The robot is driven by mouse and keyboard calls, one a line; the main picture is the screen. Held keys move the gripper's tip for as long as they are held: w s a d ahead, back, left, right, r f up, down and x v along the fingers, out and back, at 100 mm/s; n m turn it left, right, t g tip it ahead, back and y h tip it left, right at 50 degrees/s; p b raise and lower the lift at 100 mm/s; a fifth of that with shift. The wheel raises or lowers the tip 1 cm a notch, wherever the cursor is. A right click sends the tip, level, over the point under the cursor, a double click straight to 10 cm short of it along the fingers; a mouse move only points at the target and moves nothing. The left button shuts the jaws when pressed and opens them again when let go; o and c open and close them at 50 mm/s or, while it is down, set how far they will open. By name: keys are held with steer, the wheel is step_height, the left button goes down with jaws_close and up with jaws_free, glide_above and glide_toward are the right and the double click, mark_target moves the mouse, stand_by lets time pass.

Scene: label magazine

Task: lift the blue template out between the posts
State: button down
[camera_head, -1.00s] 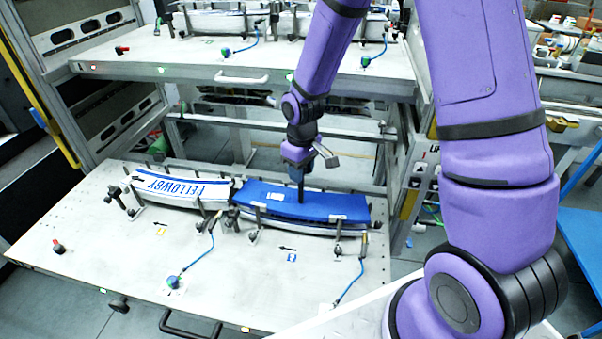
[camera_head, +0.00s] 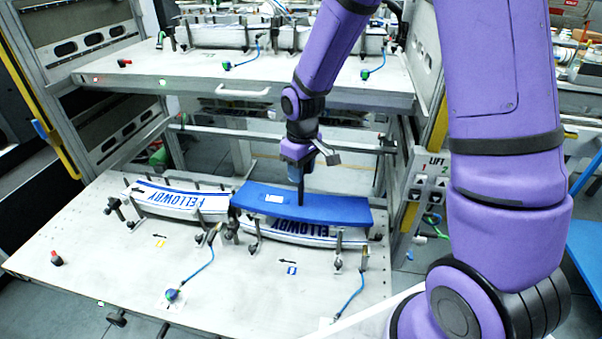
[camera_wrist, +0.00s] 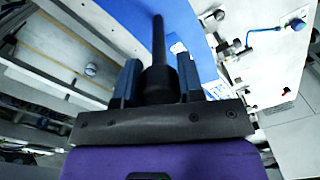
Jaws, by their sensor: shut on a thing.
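The blue template (camera_head: 335,208) is a long, slightly curved blue plate with a small white label and a dark upright handle (camera_head: 301,188). It is raised a little above the right stack of white labels (camera_head: 300,231), whose lettering now shows below its front edge. My gripper (camera_head: 301,168) is above the plate, shut on the handle. In the wrist view my gripper (camera_wrist: 157,80) has its two fingers on either side of the dark handle, and part of the blue template (camera_wrist: 196,45) shows behind. Small posts (camera_head: 338,246) stand along the stack's front edge; the rear posts are mostly hidden.
A second white label stack (camera_head: 180,200) lies to the left on the same pulled-out shelf (camera_head: 130,275). An upper shelf (camera_head: 150,72) with more stacks lies behind. Blue hoses with fittings (camera_head: 172,295) lie in front. The side frame (camera_head: 415,190) stands to the right.

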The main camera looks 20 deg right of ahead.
steer(key=shift+r, duration=2.6)
